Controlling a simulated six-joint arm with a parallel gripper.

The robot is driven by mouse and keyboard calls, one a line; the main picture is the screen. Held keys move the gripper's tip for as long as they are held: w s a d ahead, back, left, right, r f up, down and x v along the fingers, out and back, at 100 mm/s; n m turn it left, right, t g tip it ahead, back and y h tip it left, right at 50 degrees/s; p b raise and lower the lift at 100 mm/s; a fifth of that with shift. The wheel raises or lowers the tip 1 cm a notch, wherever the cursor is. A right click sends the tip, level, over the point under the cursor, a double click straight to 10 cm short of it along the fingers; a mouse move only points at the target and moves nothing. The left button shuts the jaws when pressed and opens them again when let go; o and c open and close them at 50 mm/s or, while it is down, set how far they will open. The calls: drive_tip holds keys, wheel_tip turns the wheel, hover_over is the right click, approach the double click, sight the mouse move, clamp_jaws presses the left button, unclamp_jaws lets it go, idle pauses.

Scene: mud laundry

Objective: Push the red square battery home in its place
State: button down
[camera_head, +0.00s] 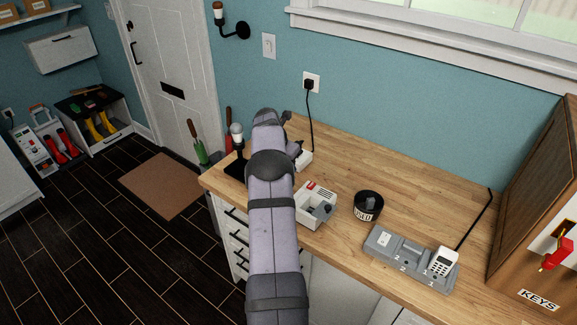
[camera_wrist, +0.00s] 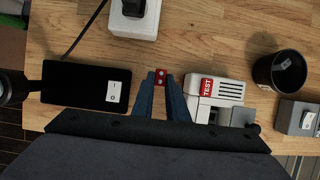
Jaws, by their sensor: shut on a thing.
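The red square battery (camera_wrist: 161,76) shows in the wrist view as a small red block with two pale dots, between the fingertips of my gripper (camera_wrist: 160,82). The gripper is shut on it. I cannot tell its height above the wooden worktop or whether it touches anything. In the head view my arm hides the battery and most of the gripper. A white device marked TEST (camera_wrist: 215,90) stands just right of the fingers, and it also shows in the head view (camera_head: 304,210). A white block with a black plug (camera_wrist: 148,26) lies beyond the fingertips.
A black lamp base with a white switch (camera_wrist: 88,84) is left of the fingers. A black cup marked USED (camera_head: 368,206) stands right of the tester. A grey dock (camera_head: 381,238) with a white handset (camera_head: 443,262) is near the front edge. Worktop behind the cup is clear.

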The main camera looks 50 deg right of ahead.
drive_tip(key=shift+s+d+r+p, duration=0.1)
drive_tip(key=shift+s+r+p, duration=0.2)
drive_tip(key=shift+p, duration=0.2)
drive_tip(key=s+a+r+m+g+y+p, duration=0.2)
drive_tip(key=s+m, duration=0.3)
drive_tip(key=m, duration=0.4)
drive_tip(key=s+a+r+m+g+y+p, duration=0.2)
drive_tip(key=s+a+m, duration=0.2)
drive_tip(key=m, duration=0.5)
drive_tip(key=shift+s+g+y+p, duration=0.3)
drive_tip(key=shift+s+p, duration=0.1)
drive_tip(key=shift+s, duration=0.75)
drive_tip(key=shift+r, duration=0.1)
drive_tip(key=shift+f+b, duration=2.2)
drive_tip(key=shift+f, duration=0.35)
